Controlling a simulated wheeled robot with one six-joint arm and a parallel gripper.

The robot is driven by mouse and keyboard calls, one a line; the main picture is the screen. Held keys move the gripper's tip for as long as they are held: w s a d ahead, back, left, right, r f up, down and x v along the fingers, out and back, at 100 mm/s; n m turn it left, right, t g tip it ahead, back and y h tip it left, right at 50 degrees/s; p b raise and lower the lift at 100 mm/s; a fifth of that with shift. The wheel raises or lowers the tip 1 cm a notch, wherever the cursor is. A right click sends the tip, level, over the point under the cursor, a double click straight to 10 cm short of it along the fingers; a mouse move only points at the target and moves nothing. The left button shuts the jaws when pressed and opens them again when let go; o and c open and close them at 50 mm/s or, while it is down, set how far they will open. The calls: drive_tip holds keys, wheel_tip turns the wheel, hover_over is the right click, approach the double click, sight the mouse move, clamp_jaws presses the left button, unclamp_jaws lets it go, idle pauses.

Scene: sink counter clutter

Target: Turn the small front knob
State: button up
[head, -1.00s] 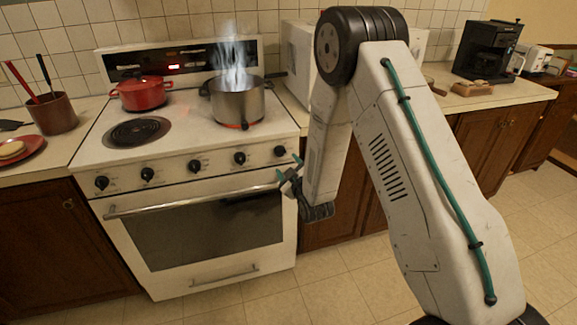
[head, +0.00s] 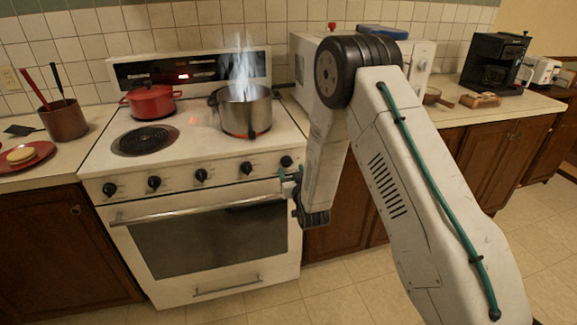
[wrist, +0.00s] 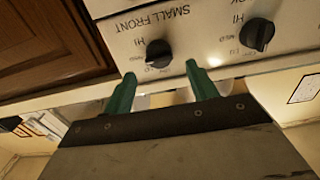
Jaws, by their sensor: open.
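The small front knob is black and round. In the wrist view the knob (wrist: 158,53) sits under upside-down "SMALL FRONT" lettering on the white stove panel. In the head view it is the rightmost knob (head: 286,161) on the stove front. My gripper (wrist: 160,72) has two green fingers, open and empty, one toward each side of the knob in the picture. The fingertips look just short of the knob, not visibly touching it. In the head view my gripper (head: 290,175) is just below the knob, partly hidden by my arm.
Another knob (wrist: 257,34) is right of it in the wrist view. A steaming pot (head: 245,112) stands on a glowing burner behind the knobs, with a red pot (head: 151,101) further back. The oven handle (head: 200,211) runs below the panel.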

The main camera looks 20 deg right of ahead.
sight(288, 164)
drive_tip(key=shift+w, duration=2.3)
drive_tip(key=c, duration=1)
drive_tip(key=shift+n, duration=0.6)
drive_tip(key=o, duration=1)
drive_tip(key=shift+s, duration=0.15)
drive_tip(key=s, duration=0.7)
drive_tip(key=shift+s, duration=0.3)
